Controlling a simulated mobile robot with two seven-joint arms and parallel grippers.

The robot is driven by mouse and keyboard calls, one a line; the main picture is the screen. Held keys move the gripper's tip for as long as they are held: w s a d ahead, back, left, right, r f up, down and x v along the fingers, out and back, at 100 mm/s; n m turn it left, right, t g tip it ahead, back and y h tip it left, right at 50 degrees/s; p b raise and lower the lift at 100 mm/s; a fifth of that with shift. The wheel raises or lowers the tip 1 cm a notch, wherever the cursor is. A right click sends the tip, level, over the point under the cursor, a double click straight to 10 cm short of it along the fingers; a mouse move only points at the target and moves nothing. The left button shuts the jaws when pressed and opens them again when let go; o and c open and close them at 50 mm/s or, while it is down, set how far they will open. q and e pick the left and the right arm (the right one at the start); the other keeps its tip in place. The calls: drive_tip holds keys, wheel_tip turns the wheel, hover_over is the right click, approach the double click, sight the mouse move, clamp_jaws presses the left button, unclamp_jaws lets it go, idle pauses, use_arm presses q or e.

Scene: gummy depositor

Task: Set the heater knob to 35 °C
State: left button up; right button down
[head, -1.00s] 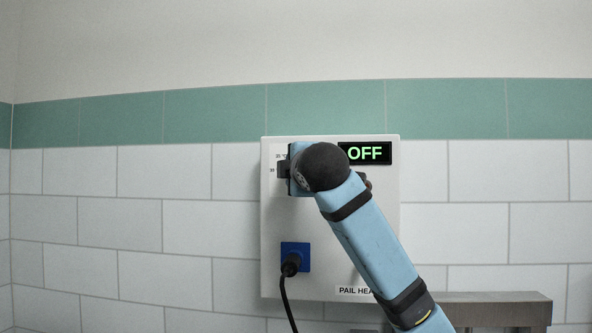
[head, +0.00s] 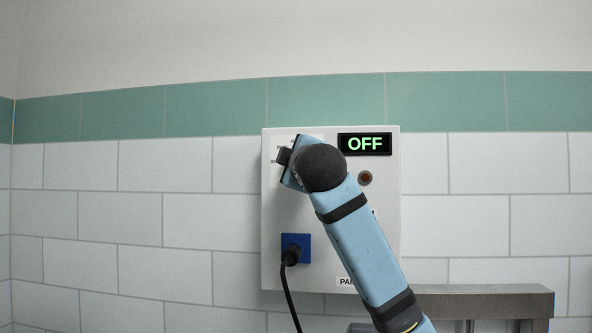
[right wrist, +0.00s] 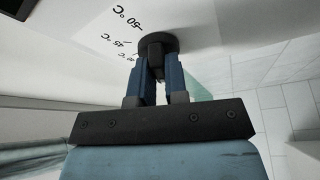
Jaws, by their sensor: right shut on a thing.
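The heater knob (right wrist: 158,43) is a dark round knob with a raised grip bar, on the white front of the heater box. My right gripper (right wrist: 157,72) has its two blue fingers shut on that bar, one on each side. Printed °C labels sit beside the knob in the right wrist view; one reads 50 °C, the nearer ones are small or partly hidden. In the head view my right arm covers the knob, so its pointer cannot be read. The heater's display (head: 364,144) reads OFF in green. My left gripper is not in view.
The heater box (head: 335,252) is on a tiled wall. A blue socket (head: 292,241) with a black plug and cable (head: 289,285) is at its lower left. A dark red lamp (head: 365,178) sits below the display. A metal surface (head: 490,301) stands at the lower right.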

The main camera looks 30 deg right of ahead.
drive_tip(key=m+b, duration=0.1)
drive_tip(key=m+h+b, duration=0.1)
drive_tip(key=m, duration=0.1)
drive_tip(key=m+t+b, duration=0.1)
drive_tip(key=m, duration=0.1)
drive_tip(key=shift+f+h, duration=0.25)
drive_tip(key=shift+h, duration=0.15)
drive_tip(key=shift+m, duration=0.3)
drive_tip(key=c, duration=1.1)
unclamp_jaws()
drive_tip(key=shift+c, duration=0.2)
drive_tip(key=shift+r, duration=0.1)
